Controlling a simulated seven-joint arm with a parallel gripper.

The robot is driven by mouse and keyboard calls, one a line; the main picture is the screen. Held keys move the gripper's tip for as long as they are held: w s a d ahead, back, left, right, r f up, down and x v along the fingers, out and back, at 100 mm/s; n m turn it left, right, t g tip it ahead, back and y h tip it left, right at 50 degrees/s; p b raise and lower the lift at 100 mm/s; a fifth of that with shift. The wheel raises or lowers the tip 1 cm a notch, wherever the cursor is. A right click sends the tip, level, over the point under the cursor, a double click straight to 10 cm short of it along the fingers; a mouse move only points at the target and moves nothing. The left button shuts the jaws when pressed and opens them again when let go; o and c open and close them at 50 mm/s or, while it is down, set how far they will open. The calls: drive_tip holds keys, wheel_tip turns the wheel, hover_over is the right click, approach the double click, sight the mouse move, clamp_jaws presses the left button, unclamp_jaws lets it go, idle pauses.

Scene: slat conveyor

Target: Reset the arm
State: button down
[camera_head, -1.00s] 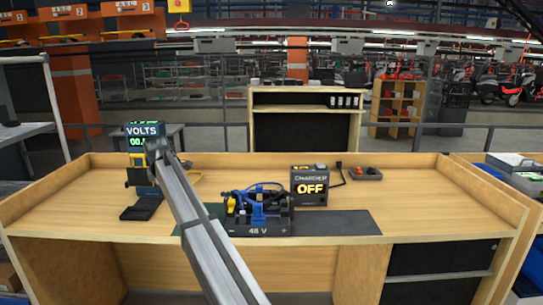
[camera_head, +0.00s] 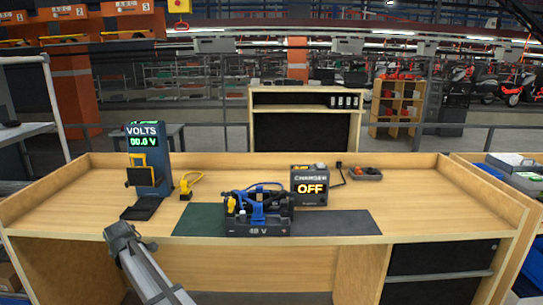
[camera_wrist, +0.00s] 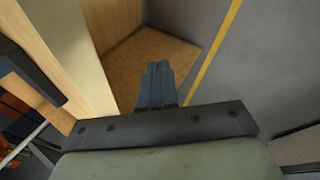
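My gripper (camera_wrist: 158,85) shows in the wrist view with its two dark fingers together and nothing between them. It hangs apart from the workbench, over the floor near a wooden panel (camera_wrist: 150,55). In the camera_head view, my arm shows at the lower left in front of the bench's front edge; the gripper itself is not visible there.
On the workbench (camera_head: 330,185) stand a voltmeter (camera_head: 146,165) reading 00.0 V, a yellow plug (camera_head: 186,190), a 48 V battery unit (camera_head: 258,215), a charger (camera_head: 309,186) showing OFF and a small grey tray (camera_head: 364,174). The bench's right side is clear.

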drive_tip(key=s+d+f+m+g+h, duration=0.1)
drive_tip(key=d+f+m+g+h, duration=0.35)
drive_tip(key=d+f, duration=1.8)
drive_tip(key=s+d+f+m, duration=0.35)
drive_tip(key=d+f, duration=0.25)
drive_tip(key=d, duration=0.3)
drive_tip(key=s+d+f+m, duration=0.2)
drive_tip(key=s+d+f, duration=0.3)
drive_tip(key=d+f, duration=0.3)
drive_tip(key=s+d+f+m+g, duration=0.2)
drive_tip(key=s+d+f+m, duration=0.15)
drive_tip(key=s+d, duration=0.45)
drive_tip(key=s+d+f+m+g, duration=0.2)
drive_tip(key=s+d+f, duration=0.3)
drive_tip(key=s+d, duration=0.4)
drive_tip(key=s+d+f+m+g, duration=0.1)
drive_tip(key=s+d+m+g, duration=0.1)
drive_tip(key=s, duration=0.8)
drive_tip(key=s+d+m+g+y, duration=0.1)
drive_tip(key=s+d+m, duration=0.3)
drive_tip(key=s, duration=0.6)
drive_tip(key=shift+s+d+f+m+g, duration=0.35)
drive_tip(key=shift+d+g, duration=0.1)
drive_tip(key=shift+d, duration=0.55)
